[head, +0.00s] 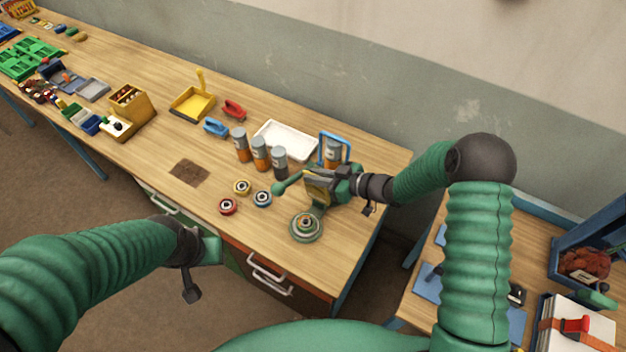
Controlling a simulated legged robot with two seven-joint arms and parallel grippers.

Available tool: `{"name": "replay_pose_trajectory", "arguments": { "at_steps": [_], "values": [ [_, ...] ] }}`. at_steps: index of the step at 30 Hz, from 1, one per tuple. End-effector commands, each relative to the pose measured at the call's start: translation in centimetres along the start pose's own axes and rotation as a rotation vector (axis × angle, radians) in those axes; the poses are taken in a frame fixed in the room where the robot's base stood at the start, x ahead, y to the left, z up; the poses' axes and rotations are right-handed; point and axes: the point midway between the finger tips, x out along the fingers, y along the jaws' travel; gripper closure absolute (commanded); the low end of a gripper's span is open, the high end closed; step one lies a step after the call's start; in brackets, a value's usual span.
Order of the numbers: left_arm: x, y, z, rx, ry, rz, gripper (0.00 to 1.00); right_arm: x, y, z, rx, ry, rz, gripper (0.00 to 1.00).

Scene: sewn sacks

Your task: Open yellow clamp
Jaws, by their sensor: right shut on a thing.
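My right gripper (325,183) reaches in from the right over the front right part of the workbench. It is shut on a small yellow thing (318,190), which looks like the yellow clamp. The gripper hides most of it, so I cannot tell whether its jaws are apart. A green device with a ball-ended handle (279,188) and a round base (306,228) stands right at the gripper and partly behind it. My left gripper (209,250) is low at the bench's front edge, away from the clamp; its fingers do not show clearly.
Red (233,109) and blue (215,127) clamps lie farther back, near a yellow dustpan (193,104). Several grey-orange cans (260,153) and a white tray (286,140) stand behind the gripper. Small coloured rolls (241,187) lie to its left.

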Motion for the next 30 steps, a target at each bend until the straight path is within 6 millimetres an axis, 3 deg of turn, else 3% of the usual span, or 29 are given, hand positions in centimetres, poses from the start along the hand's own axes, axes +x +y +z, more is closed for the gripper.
{"name": "replay_pose_trajectory", "arguments": {
  "at_steps": [20, 21, 26, 30],
  "values": [
    [-0.01, 0.0, 0.0, 0.0, 0.0, 0.0, 0.64, -0.09, 0.52, 0.17, 0.002, -0.007, 0.001, 1.0],
    [-0.01, 0.0, 0.0, 0.0, 0.0, 0.0, 0.64, -0.09, 0.51, 0.17, 0.002, -0.007, 0.0, 0.86],
    [-0.01, 0.0, 0.0, 0.0, 0.0, 0.0, 0.64, -0.1, 0.49, 0.09, 0.002, -0.006, 0.0, 0.66],
    [-0.02, 0.0, -0.01, 0.0, 0.0, 0.0, 0.64, -0.14, 0.45, 0.01, 0.001, -0.004, 0.0, 0.66]
  ]
}}
